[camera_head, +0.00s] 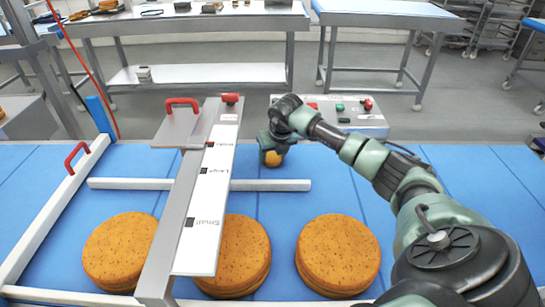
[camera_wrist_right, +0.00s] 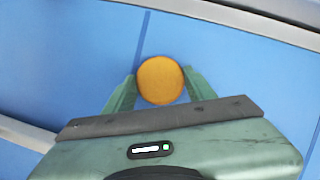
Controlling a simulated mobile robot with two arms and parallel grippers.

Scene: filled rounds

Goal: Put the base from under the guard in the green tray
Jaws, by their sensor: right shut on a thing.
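A small round plain orange piece (camera_wrist_right: 160,80), which looks like a base, is between the fingers of my right gripper (camera_wrist_right: 159,86) in the wrist view. In the head view my right gripper (camera_head: 274,150) is pointed down over the blue belt, right of the guard, with the orange piece (camera_head: 273,159) partly hidden in it. I cannot tell if the piece touches the belt. The guard (camera_head: 205,190) is a grey metal beam with a white scale marked Small and Large, running over the belt. My left gripper and a green tray are not in view.
Large speckled brown rounds lie on the blue belt (camera_head: 400,160): one left (camera_head: 120,250), one partly hidden by the guard (camera_head: 240,255), one right (camera_head: 338,255). A pale rail (camera_head: 275,185) crosses the belt. A control box (camera_head: 350,120) with buttons stands behind my right gripper.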

